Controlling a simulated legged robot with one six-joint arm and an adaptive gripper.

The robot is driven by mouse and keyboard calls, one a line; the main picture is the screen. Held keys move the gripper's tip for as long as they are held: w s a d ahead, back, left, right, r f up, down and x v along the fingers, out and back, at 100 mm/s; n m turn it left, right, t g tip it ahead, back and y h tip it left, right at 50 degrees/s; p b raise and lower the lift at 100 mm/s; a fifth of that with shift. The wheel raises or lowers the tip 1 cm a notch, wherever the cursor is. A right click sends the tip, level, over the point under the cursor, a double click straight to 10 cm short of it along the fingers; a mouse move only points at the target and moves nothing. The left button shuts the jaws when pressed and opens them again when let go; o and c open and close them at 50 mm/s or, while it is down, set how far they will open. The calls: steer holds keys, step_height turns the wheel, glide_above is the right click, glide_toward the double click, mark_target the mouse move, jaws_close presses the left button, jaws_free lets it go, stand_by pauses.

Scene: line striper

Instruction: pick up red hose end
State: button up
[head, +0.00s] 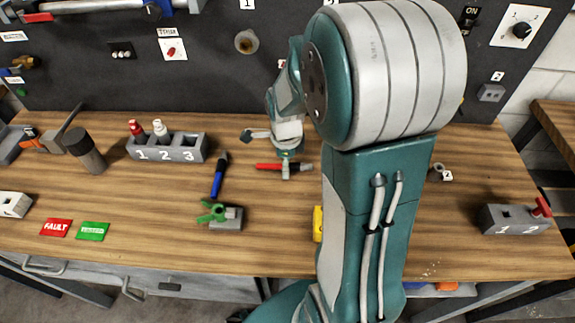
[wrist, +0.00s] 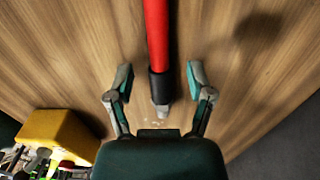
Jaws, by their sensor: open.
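The red hose end (wrist: 157,35) shows in the wrist view as a red tube with a black collar and a small grey tip. It runs from the top edge down between the two fingers of my gripper (wrist: 160,78). The fingers are spread apart, with wood showing on both sides of the tube, and neither touches it. In the head view a red piece (head: 269,166) with a dark right end lies on the bench, below my gripper (head: 268,150). Part of my gripper covers its middle there.
A blue pen-like piece (head: 218,177) and a green clamp-like piece (head: 216,212) lie to the left. A grey numbered block (head: 168,150) stands behind them. A yellow block (head: 318,223), partly hidden by my arm, also shows in the wrist view (wrist: 58,135). Bare wood lies between.

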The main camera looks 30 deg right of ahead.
steer(key=shift+a, duration=0.4)
steer(key=shift+d, duration=0.4)
steer(key=c, duration=0.9)
steer(key=shift+d, duration=0.3)
jaws_close()
steer(key=shift+a, duration=0.2)
